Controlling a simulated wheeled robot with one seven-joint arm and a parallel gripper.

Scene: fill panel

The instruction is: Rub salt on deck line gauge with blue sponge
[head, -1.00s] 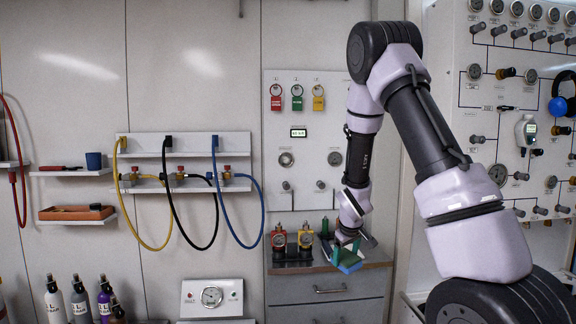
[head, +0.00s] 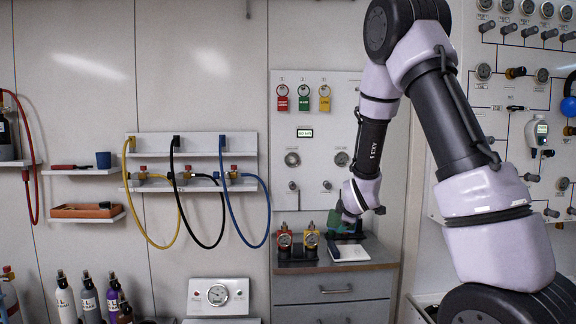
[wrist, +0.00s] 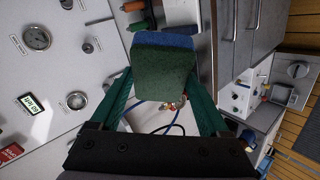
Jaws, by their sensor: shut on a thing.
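My gripper (head: 343,222) is over the drawer cabinet, in front of the lower wall panel. In the wrist view my gripper (wrist: 163,78) has its dark green fingers on both sides of the sponge (wrist: 165,68), which has a blue layer and a green layer. The sponge is clear of the cabinet top. Round gauges show on the wall panel, one at the upper left (wrist: 36,37) and one lower (wrist: 77,100) in the wrist view. A gauge box (head: 217,294) stands low at the left in the head view. I cannot tell which is the deck line gauge, and no salt is distinguishable.
Hoses (head: 222,180) hang at the left. A panel of gauges and valves (head: 510,115) stands at the right.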

